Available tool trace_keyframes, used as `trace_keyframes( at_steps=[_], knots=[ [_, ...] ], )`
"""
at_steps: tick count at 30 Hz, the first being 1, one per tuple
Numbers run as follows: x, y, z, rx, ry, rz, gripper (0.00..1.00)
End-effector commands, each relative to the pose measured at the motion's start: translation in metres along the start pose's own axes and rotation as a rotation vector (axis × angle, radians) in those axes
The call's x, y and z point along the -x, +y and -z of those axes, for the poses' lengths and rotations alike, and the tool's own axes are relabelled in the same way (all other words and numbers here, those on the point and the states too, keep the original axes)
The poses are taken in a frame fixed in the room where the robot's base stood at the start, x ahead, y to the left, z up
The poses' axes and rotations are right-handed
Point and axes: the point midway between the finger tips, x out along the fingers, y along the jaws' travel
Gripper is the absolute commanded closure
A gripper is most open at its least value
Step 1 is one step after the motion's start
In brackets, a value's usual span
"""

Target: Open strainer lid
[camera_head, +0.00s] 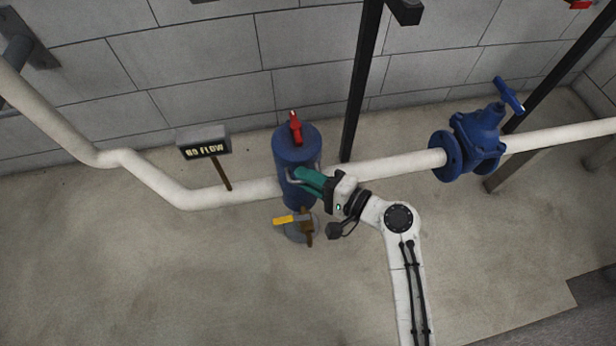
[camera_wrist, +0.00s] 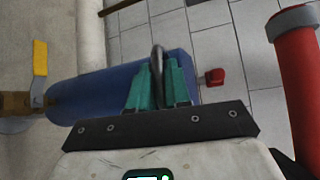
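The strainer is an upright blue cylinder (camera_head: 296,150) in the white pipe line in the head view; it lies sideways in the wrist view (camera_wrist: 95,95). Its round blue lid (camera_head: 312,133) is on top and looks closed, with a red handle (camera_head: 295,127) above it. The red handle also shows in the wrist view (camera_wrist: 214,77). My gripper (camera_head: 303,178) has green fingers at the strainer's side. In the wrist view the fingers (camera_wrist: 160,75) stand on both sides of a curved grey handle (camera_wrist: 157,58) and appear shut on it. The fingers partly hide the handle.
A yellow-handled valve (camera_head: 290,220) sits low by the strainer. A "NO FLOW" sign (camera_head: 204,142) stands left of it. A white pipe (camera_head: 400,163) leads right to a blue valve (camera_head: 478,137). A black post (camera_head: 360,85) stands behind. The front floor is clear.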

Motion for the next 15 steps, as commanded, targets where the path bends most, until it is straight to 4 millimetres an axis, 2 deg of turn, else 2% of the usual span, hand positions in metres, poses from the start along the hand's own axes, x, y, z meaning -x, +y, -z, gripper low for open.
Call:
trace_keyframes(
  at_steps=[1,4,15],
  knots=[
    [0.0001,0.0003,0.0,0.0,0.0,0.0,0.92],
    [0.0002,0.0004,0.0,0.0,0.0,-0.001,1.0],
    [0.0003,0.0007,0.0,-0.001,0.0,-0.001,1.0]
  ],
)
